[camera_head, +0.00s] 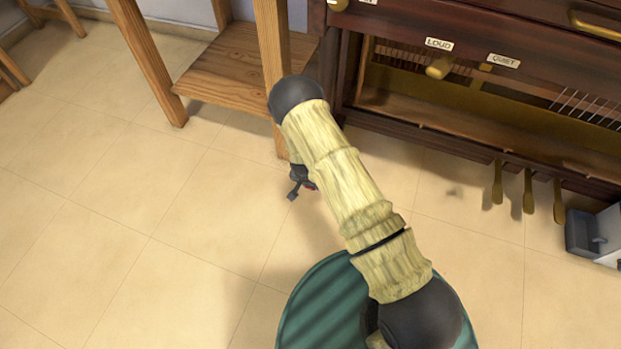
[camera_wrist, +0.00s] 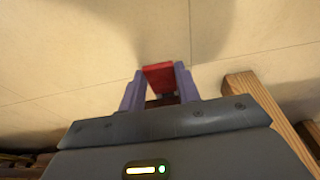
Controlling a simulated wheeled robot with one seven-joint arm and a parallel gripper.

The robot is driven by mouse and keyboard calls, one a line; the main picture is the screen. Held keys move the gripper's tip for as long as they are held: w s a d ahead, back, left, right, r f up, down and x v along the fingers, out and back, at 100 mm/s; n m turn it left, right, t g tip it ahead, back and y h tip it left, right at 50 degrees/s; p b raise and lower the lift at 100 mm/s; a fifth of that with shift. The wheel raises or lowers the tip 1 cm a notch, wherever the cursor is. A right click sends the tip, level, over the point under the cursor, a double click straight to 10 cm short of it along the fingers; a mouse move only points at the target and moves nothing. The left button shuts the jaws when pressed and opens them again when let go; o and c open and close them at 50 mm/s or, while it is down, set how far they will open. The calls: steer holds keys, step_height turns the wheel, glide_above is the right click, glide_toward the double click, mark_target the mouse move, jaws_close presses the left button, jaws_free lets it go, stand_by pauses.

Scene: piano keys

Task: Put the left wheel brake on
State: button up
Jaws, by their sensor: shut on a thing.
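My gripper (camera_wrist: 159,70) is shut on a small red part (camera_wrist: 160,77), which sits between its two purple-grey fingers in the wrist view. This red part looks like the wheel brake, but its shape is mostly hidden. In the head view my gripper (camera_head: 299,183) is low over the floor, near the left front corner of the piano (camera_head: 350,60). A speck of red shows beside the gripper there. My arm and the gripper body hide the left wheel, so I cannot tell the brake's position.
A wooden stand (camera_head: 228,62) with a low shelf is left of the piano; its legs are close to my gripper. Brass pedals (camera_head: 528,192) stick out at the right. A grey-white object (camera_head: 597,236) lies at the right edge. The tiled floor (camera_head: 110,200) at left is clear.

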steer(key=shift+s+a+f+t+h+p, duration=0.1)
steer(key=shift+s+f+t+h+p, duration=0.15)
steer(key=shift+t, duration=0.25)
steer(key=shift+s+a+f+t+h+p, duration=0.15)
steer(key=shift+t+p, duration=0.15)
steer(key=shift+t, duration=0.2)
steer(key=shift+w+f+t+h, duration=0.1)
steer(key=shift+f+t+h, duration=0.3)
steer(key=shift+t, duration=0.6)
steer(key=shift+f, duration=0.15)
steer(key=shift+d, duration=0.1)
steer(key=o, duration=1)
